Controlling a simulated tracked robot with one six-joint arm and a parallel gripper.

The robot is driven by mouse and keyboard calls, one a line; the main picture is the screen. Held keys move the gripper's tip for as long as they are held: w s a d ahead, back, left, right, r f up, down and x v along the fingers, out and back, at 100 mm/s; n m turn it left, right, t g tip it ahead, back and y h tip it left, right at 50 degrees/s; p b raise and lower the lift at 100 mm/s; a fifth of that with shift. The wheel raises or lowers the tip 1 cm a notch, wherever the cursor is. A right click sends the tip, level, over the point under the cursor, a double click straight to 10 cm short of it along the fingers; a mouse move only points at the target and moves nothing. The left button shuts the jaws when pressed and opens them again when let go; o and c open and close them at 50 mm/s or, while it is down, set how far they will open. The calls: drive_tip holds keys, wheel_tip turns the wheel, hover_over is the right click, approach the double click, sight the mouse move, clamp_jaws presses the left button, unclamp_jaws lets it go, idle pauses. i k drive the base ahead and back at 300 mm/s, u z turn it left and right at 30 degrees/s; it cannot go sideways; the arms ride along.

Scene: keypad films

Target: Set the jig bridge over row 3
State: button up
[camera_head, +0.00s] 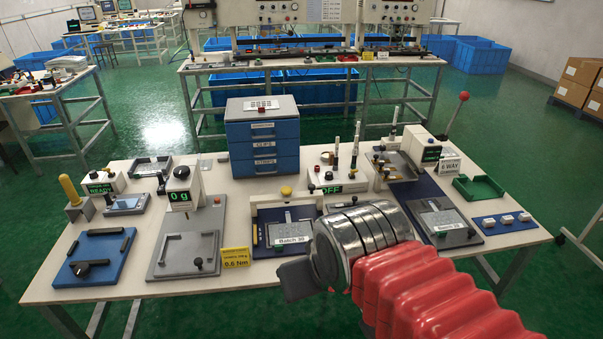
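My arm, with a red bellows sleeve and metal wrist rings, reaches in from the lower right. My gripper (297,281) shows as a dark block at the table's front edge; its fingers cannot be made out. Just behind it a dark blue jig plate (262,247) carries a grey keypad panel (290,232) with a batch label. A bar with a yellow knob (286,191) spans the back of this plate; it may be the jig bridge, but I cannot be sure. The wrist hides the plate's right part. Row numbers are too small to read.
A second jig plate (474,231) with a grey panel lies right of my wrist. A blue drawer unit (262,142) stands behind. A red-knobbed lever (458,112) rises at right.

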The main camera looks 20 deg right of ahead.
sight(318, 195)
drive_tip(key=u, duration=0.05)
drive_tip(key=i, duration=1.05)
